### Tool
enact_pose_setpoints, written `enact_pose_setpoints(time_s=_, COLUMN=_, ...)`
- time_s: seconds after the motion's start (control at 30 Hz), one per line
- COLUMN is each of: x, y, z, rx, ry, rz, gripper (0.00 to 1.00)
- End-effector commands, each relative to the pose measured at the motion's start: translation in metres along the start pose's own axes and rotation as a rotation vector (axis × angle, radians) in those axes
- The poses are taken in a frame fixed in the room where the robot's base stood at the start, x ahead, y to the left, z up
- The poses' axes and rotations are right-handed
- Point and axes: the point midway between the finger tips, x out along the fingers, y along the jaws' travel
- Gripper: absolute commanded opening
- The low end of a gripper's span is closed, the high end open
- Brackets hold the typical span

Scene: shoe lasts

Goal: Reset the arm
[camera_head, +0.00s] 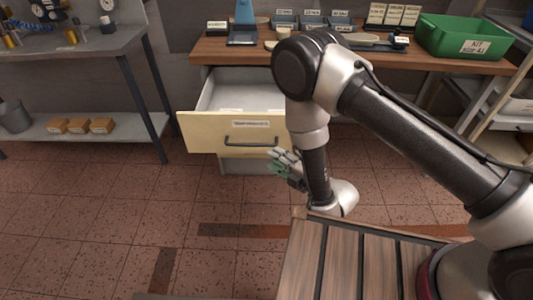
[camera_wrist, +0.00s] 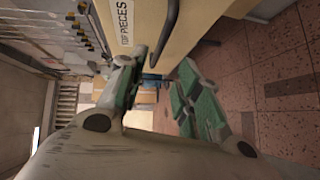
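My arm (camera_head: 420,125) reaches across the right half of the head view, bends at the elbow and drops down. My gripper (camera_head: 280,165) hangs at its end in front of the pulled-out drawer (camera_head: 200,132), just below and right of the drawer's dark handle (camera_head: 245,142). In the wrist view the two green-padded fingers (camera_wrist: 162,62) are spread apart with nothing between them. The drawer front (camera_wrist: 190,22), its "TOP PIECES" label and the handle (camera_wrist: 168,30) show just beyond the fingertips. The fingers appear clear of the handle.
The drawer stands open under a wooden bench (camera_head: 205,50) bearing a green bin (camera_head: 460,38), small trays and labels. A grey table (camera_head: 90,45) with a lower shelf of small boxes (camera_head: 78,126) stands left. The tiled floor (camera_head: 100,210) at front left is clear.

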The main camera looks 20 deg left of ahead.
Motion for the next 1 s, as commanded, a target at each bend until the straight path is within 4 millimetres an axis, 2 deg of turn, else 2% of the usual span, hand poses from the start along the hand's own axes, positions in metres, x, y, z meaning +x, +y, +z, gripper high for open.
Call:
enact_pose_setpoints(time_s=0.2, x=-0.012, y=0.000, z=0.000, rx=0.000, ry=0.000, rz=0.000, gripper=0.34)
enact_pose_setpoints(time_s=0.63, x=-0.012, y=0.000, z=0.000, rx=0.002, ry=0.000, rz=0.000, gripper=0.34)
enact_pose_setpoints(time_s=0.73, x=-0.012, y=-0.003, z=0.000, rx=0.050, ry=-0.002, rz=-0.014, gripper=0.34)
enact_pose_setpoints(time_s=0.77, x=-0.013, y=-0.011, z=0.001, rx=0.083, ry=-0.007, rz=-0.047, gripper=0.34)
enact_pose_setpoints(time_s=0.87, x=-0.019, y=-0.054, z=0.006, rx=0.213, ry=-0.052, rz=-0.228, gripper=0.34)
enact_pose_setpoints(time_s=0.93, x=-0.038, y=-0.097, z=0.012, rx=0.328, ry=-0.123, rz=-0.415, gripper=0.34)
enact_pose_setpoints(time_s=1.0, x=-0.068, y=-0.137, z=0.017, rx=0.443, ry=-0.226, rz=-0.615, gripper=0.34)
